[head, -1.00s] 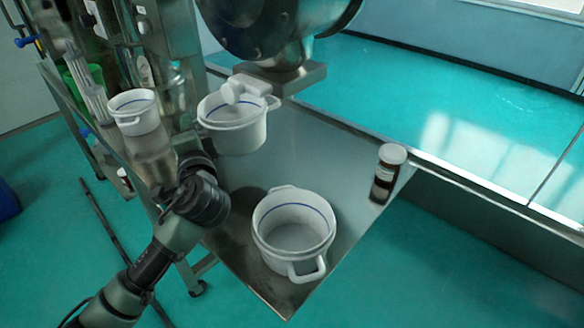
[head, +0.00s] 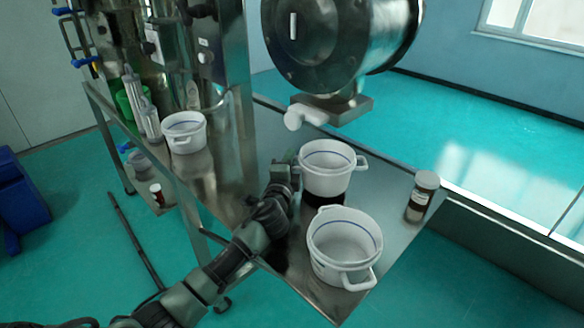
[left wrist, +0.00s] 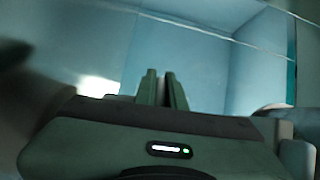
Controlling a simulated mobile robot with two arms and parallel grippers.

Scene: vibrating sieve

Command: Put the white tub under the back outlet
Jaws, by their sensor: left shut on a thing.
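A white tub (head: 327,170) with a blue line inside and two side handles is at my left gripper (head: 291,166), which is shut on its left handle. The tub appears to hang just above the steel table, over a dark patch. It is in front of and below a white outlet spout (head: 305,116), not directly beneath it. In the left wrist view the two fingers (left wrist: 161,90) are close together; the handle cannot be made out there. A second white tub (head: 345,246) stands at the table's front corner. A third (head: 184,132) stands at the left by the machine.
A brown jar (head: 422,194) with a grey lid stands at the table's right edge. The large steel drum (head: 340,45) overhangs the table. The steel table (head: 385,222) has bare room between the tubs and the jar. A machine column stands left of the spout.

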